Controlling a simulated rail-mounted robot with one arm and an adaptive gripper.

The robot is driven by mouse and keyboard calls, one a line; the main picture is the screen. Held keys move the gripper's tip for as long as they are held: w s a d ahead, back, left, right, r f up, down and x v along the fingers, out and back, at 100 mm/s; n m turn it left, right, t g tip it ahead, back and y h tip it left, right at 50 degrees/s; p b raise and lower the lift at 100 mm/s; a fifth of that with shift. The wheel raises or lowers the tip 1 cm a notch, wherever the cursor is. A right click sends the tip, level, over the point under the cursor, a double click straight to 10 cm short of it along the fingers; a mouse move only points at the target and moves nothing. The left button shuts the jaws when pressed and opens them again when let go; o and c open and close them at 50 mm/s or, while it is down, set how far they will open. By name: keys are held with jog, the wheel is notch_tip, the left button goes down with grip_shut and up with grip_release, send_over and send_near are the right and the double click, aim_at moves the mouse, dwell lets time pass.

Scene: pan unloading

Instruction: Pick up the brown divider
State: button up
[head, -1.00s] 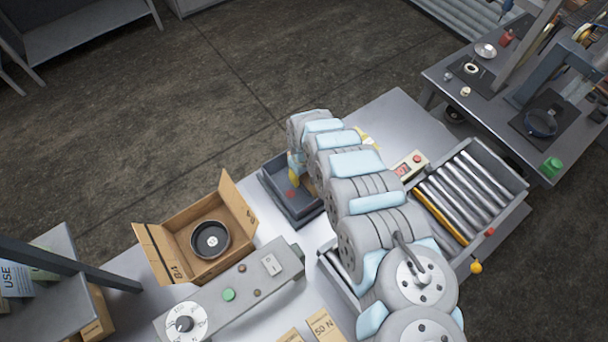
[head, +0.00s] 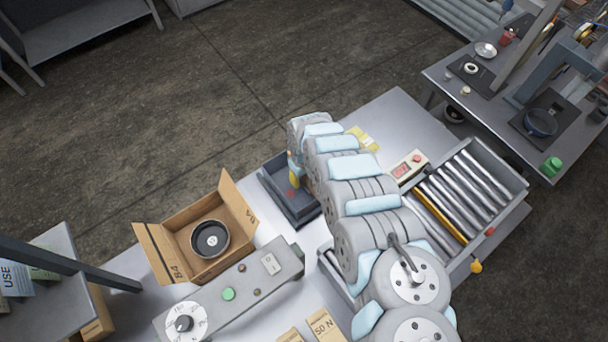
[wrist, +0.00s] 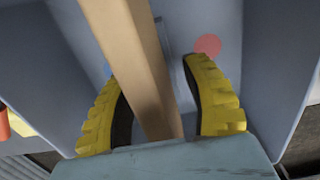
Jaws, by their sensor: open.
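The brown divider (wrist: 132,62) shows in the wrist view as a long tan-brown bar running from the top down between my fingers. My gripper (wrist: 152,75) is open, with one yellow ridged finger on each side of the divider. A gap shows between the divider and the right finger; whether the left finger touches it I cannot tell. Below them is the blue-grey tray (head: 272,186), which has a red round mark (wrist: 208,45) on its floor. In the head view my gripper (head: 296,170) is over the tray, mostly hidden by my arm, and the divider is hidden.
An open cardboard box (head: 160,250) with a dark round pan (head: 210,239) stands left of the tray. A grey control panel (head: 245,283) lies in front. A roller tray (head: 500,170) and a small red-buttoned box (head: 409,165) are right of my arm. Yellow labels (head: 364,138) lie behind it.

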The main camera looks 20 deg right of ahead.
dwell(0.3)
grip_shut()
dwell(0.4)
notch_tip(320, 180, up, 8)
jog(key=shift+d+f, duration=0.1)
jog(key=shift+f, duration=0.1)
jog(key=shift+r, duration=1.35)
